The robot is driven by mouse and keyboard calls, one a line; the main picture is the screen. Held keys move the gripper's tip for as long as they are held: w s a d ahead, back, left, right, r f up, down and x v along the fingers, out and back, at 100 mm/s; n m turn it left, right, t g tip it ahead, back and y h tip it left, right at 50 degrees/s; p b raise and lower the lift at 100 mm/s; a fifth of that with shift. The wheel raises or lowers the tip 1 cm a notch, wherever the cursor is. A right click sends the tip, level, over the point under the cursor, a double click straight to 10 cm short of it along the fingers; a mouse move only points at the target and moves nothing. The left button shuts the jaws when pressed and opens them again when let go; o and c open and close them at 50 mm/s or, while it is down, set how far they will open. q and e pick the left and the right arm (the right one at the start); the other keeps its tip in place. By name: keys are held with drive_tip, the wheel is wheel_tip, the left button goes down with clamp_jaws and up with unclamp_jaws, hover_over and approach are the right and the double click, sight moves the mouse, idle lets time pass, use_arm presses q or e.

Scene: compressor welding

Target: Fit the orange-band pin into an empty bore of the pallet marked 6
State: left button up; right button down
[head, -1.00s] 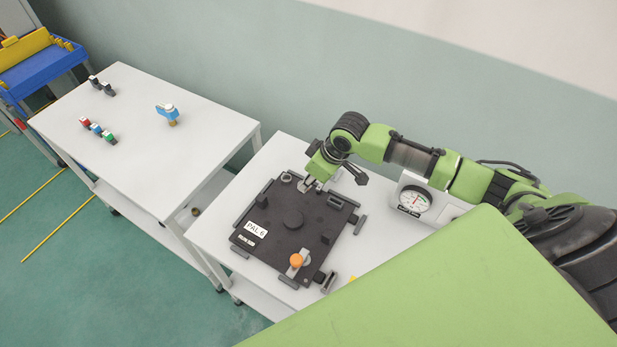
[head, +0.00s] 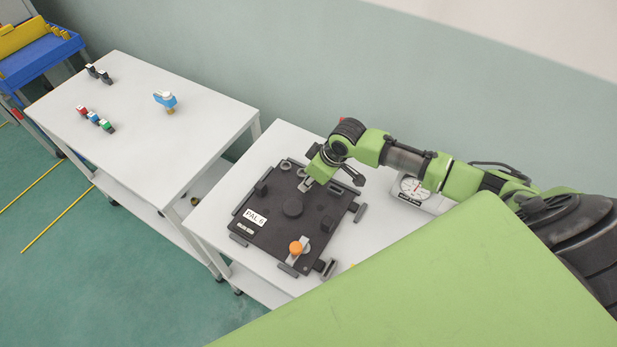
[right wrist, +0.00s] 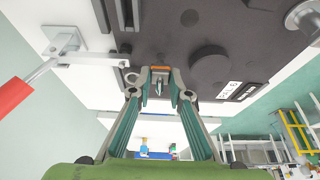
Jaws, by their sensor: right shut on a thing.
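The black pallet (head: 268,232) with the "PAL 6" label (head: 256,218) lies on a white table in the head view. My right gripper (head: 306,184) is over its far edge. In the right wrist view the right gripper (right wrist: 160,78) is shut on the orange-band pin (right wrist: 160,69), whose orange band shows between the fingertips. The pallet also shows in that view (right wrist: 180,45), close beyond the fingertips. Whether the pin touches the pallet or stands in a bore cannot be told. My left gripper is not in view.
An orange knob (head: 296,248) on a grey clamp sits at the pallet's near edge. Grey blocks line the pallet's sides. A dial gauge (head: 411,187) stands to the right. The left table (head: 150,140) holds small coloured parts and a blue fixture (head: 165,99).

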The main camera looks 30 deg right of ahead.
drive_tip(key=shift+f, duration=0.3)
drive_tip(key=shift+f+b, duration=0.55)
drive_tip(key=shift+f, duration=0.25)
idle(0.9)
drive_tip(key=c, duration=1.8)
unclamp_jaws()
drive_tip(key=v, duration=1.2)
drive_tip(key=shift+s, duration=0.1)
